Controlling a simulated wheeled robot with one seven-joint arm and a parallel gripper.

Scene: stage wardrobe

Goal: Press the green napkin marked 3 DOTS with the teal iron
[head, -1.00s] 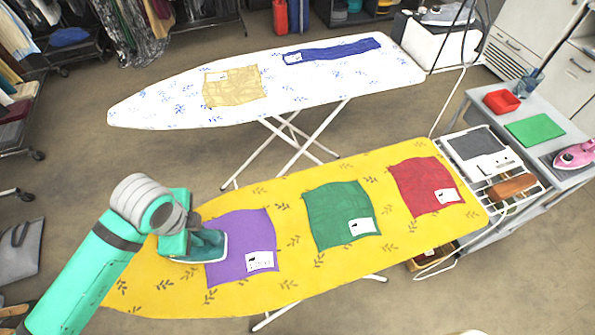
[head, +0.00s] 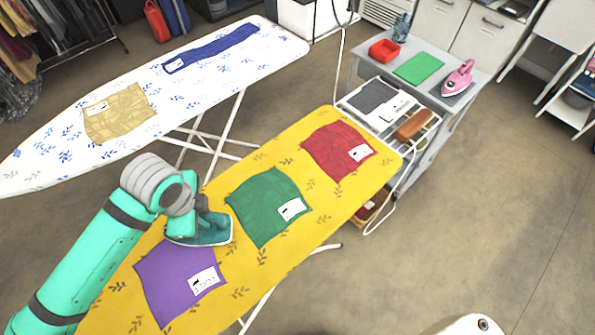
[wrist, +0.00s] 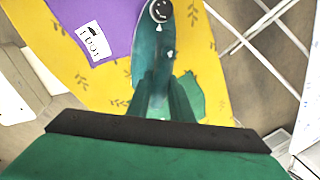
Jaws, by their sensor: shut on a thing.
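The green napkin (head: 258,222) lies fairly flat on the yellow ironing board, with a white label at its right side whose print is too small to read. The teal iron (head: 208,232) is in my gripper (head: 196,205), which is shut on it.
The purple napkin (head: 165,280) and red napkin (head: 330,150) lie on the yellow board (head: 125,305) on either side. A wire rack (head: 365,120) with a brown block (head: 414,124) is at its far end. A white board (head: 45,155) stands behind. A pink iron (head: 459,78) rests on the grey table.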

